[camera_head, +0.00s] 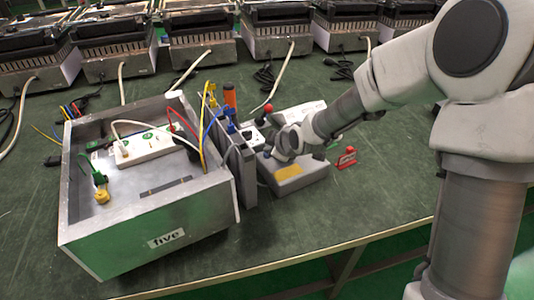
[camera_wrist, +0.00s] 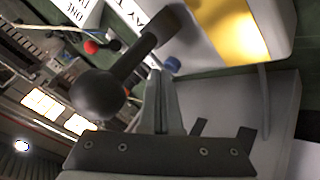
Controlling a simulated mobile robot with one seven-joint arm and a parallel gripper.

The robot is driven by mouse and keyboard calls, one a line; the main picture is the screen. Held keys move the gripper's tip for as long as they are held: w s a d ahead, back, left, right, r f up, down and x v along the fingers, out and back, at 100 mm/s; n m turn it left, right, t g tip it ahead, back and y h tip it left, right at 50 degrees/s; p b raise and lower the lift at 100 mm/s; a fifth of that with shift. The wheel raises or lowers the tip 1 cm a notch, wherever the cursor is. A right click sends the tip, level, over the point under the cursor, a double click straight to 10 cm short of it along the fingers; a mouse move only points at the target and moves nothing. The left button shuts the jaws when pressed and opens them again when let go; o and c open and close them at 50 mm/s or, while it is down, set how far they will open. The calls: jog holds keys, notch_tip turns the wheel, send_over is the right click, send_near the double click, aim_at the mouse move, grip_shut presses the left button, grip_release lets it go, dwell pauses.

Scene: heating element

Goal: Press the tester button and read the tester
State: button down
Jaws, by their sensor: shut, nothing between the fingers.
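The tester (camera_head: 298,178) is a grey box with a yellow panel on its top, right of the open metal case. In the wrist view the tester (camera_wrist: 205,22) fills the top right, with its yellow panel (camera_wrist: 236,28) bright. A small blue button (camera_wrist: 172,65) shows right at the fingertips; I cannot tell whether they touch it. My gripper (camera_wrist: 161,75) is shut and empty, pointing at the tester's edge. In the head view my gripper (camera_head: 284,148) is over the tester's back left part and hides some of it. No reading is legible on the panel.
A black ball-ended lever (camera_wrist: 98,93) is close beside my fingers. The metal case (camera_head: 150,210) labelled "five" holds a white power strip (camera_head: 150,146) and wires. A small red object (camera_head: 347,157) lies right of the tester. The green table is clear at front right.

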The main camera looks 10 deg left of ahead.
aim_at(270, 159)
jog(key=shift+f, duration=0.3)
dwell(0.4)
jog(key=shift+r, duration=0.15)
jog(key=shift+r+p, duration=0.45)
jog(key=shift+r, duration=0.3)
notch_tip(270, 159, up, 5)
jog(key=p, duration=0.4)
dwell(0.8)
